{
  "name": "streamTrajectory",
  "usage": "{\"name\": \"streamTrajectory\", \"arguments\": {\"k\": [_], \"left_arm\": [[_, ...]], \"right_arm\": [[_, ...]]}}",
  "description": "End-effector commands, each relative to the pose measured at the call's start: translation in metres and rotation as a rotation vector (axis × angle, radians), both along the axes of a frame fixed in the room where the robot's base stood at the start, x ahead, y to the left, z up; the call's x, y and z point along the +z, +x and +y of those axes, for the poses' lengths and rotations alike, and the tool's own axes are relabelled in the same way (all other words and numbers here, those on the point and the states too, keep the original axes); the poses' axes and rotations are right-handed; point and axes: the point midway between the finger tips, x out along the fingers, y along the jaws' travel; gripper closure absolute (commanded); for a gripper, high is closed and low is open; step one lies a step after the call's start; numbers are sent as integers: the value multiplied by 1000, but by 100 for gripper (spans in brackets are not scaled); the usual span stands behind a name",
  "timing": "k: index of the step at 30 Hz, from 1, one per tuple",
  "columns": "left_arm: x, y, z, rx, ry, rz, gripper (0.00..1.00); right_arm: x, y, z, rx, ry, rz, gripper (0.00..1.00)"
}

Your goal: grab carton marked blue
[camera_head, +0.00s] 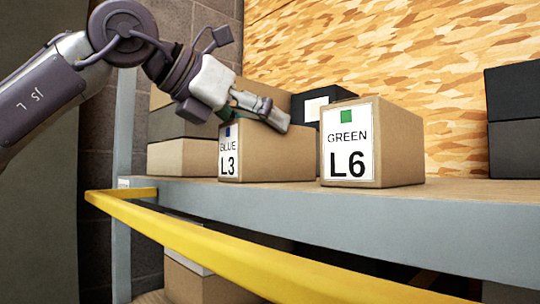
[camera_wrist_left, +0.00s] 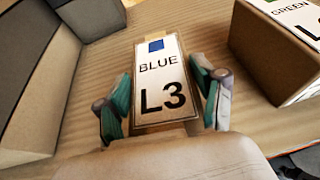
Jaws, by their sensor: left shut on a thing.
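The carton labelled BLUE L3 (camera_head: 268,155) is a brown box with a blue square on its white label, standing on the shelf. My left gripper (camera_head: 262,112) reaches over its top from the left. In the left wrist view, the carton (camera_wrist_left: 162,70) lies between the two green-padded fingers (camera_wrist_left: 162,98), one on each side, and they are shut on it. The fingers partly cover its upper edge in the head view. My right gripper is not in view.
A carton labelled GREEN L6 (camera_head: 395,145) stands close to the right. Brown and dark boxes (camera_head: 180,125) are stacked behind to the left, and dark boxes (camera_head: 513,120) stand at the far right. A yellow rail (camera_head: 240,255) runs before the grey shelf edge (camera_head: 300,205).

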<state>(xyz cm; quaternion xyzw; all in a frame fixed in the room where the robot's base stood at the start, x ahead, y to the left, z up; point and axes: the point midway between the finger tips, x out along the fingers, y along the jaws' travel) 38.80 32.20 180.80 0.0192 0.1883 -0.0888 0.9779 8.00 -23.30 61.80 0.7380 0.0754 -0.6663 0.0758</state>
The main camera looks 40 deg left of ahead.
Motion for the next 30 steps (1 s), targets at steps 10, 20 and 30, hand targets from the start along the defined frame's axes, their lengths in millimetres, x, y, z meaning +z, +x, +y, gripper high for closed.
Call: {"name": "streamTrajectory", "arguments": {"k": [10, 20, 30], "left_arm": [[1, -1, -1, -1, -1, -2, 100], [16, -1, -1, 1, 0, -4, 100], [56, -10, -23, -1, 5, -6, 100]], "right_arm": [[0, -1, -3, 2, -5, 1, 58], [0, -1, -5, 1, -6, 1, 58], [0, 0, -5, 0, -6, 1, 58]]}}
